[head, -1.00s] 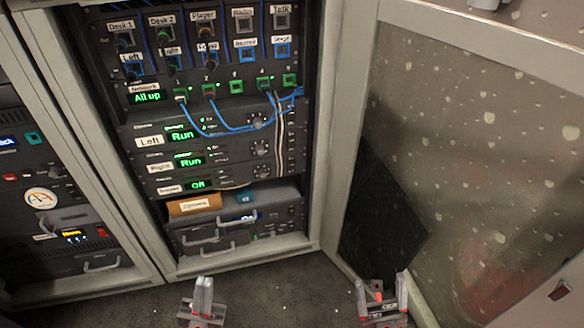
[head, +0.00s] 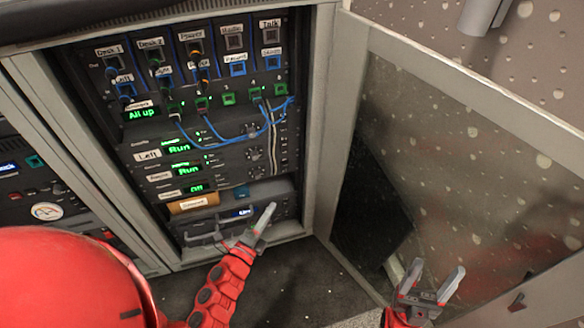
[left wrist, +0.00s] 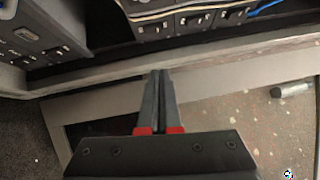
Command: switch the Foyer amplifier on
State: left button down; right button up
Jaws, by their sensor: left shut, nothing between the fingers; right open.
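The amplifiers sit in the middle rack. Two with labels "Left" and one too small to read show "Run". Below them a third unit (head: 163,196) shows "Off" in green; its small label is not legible, so I cannot confirm it is the Foyer one. My left gripper (head: 267,212) is shut and empty, in front of the lower rack, below and right of that display. In the left wrist view its fingertips (left wrist: 160,73) point toward the rack's front frame, apart from the dark switch-like parts (left wrist: 193,19) above. My right gripper (head: 434,274) is open and empty at lower right.
An open glazed door (head: 470,150) stands at the right. Another rack (head: 25,180) is at the left.

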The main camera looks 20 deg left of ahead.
pick_arm(q)
jog(key=b, duration=0.1)
send_near(291, 161)
jog(key=d, duration=0.3)
jog(key=w, duration=0.1)
jog(key=w+a, duration=0.1)
jog(key=w, duration=0.1)
jog(key=w+a, duration=0.1)
jog(key=shift+w+a+r+b, duration=0.1)
jog(key=shift+w+r+b, duration=0.1)
jog(key=shift+b, duration=0.2)
